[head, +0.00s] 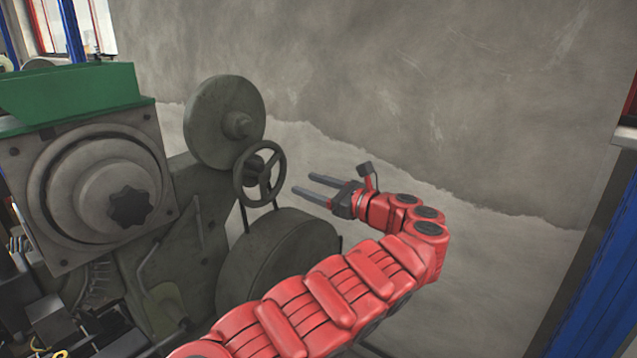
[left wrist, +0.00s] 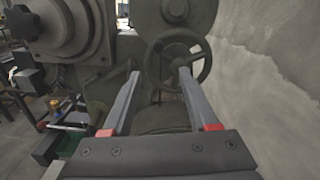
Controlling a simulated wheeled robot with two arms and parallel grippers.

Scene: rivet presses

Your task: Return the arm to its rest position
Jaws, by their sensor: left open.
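My red left arm (head: 335,295) reaches up from the bottom of the head view and bends back toward the machine. My left gripper (head: 311,188) points left toward the dark handwheel (head: 259,173), apart from it. It is open, with nothing between its fingers. In the left wrist view the two grey fingers (left wrist: 158,85) are spread, and the handwheel (left wrist: 178,62) shows beyond them. My right gripper is not seen in either view.
The grey rivet press (head: 90,195) with a green hopper (head: 70,92) stands at the left. A large wheel (head: 280,265) is below the handwheel, behind my arm. A concrete wall (head: 420,90) closes the back. A blue post (head: 600,280) stands at the right.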

